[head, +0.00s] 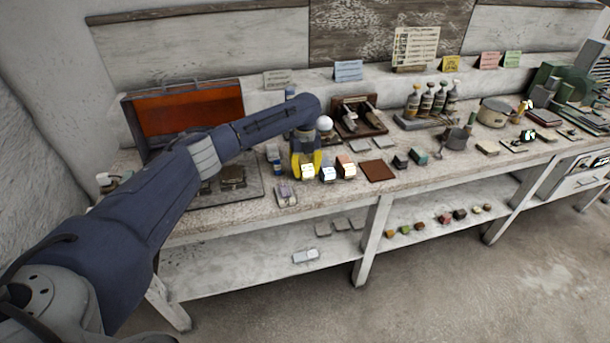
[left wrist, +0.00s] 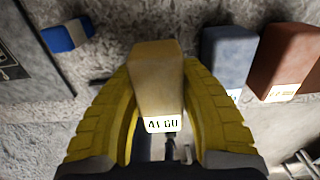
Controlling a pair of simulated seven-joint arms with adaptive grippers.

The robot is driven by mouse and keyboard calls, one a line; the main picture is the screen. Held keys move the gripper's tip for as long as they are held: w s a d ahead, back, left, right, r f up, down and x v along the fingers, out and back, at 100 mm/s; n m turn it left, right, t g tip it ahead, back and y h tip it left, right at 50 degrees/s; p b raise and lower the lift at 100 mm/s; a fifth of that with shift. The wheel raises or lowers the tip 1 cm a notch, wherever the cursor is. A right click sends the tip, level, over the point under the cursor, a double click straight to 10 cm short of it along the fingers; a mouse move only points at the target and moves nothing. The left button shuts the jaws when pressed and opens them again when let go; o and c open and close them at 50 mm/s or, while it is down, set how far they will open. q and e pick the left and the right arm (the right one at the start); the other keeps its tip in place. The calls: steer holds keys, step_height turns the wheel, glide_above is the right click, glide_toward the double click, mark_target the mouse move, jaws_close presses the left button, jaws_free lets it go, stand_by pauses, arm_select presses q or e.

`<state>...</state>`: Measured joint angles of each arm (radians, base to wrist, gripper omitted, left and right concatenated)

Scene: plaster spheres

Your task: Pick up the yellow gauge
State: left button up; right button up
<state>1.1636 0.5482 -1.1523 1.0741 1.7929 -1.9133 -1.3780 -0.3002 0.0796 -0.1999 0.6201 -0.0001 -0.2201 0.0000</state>
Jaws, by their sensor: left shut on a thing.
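The yellow gauge is a tan-yellow block (left wrist: 156,82) with a white label at its near end, seen in the left wrist view between my two yellow fingers. My left gripper (head: 306,166) is shut on this block, one finger along each side. In the head view the gripper points down at the bench's front part, and the fingers hide most of the block. I cannot tell whether the block touches the bench. My right gripper is not in view.
A blue block (left wrist: 229,58) and a red-brown block (left wrist: 291,60) stand close to the right of the gripper. A small blue-and-white item (left wrist: 67,36) lies to the left. A brown square plate (head: 378,171) lies further right on the bench. Bottles (head: 427,100) stand behind.

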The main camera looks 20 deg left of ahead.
mark_target(305, 162)
arm_select(q)
step_height(305, 162, up, 17)
steer(key=shift+r, duration=0.2)
stand_by(0.3)
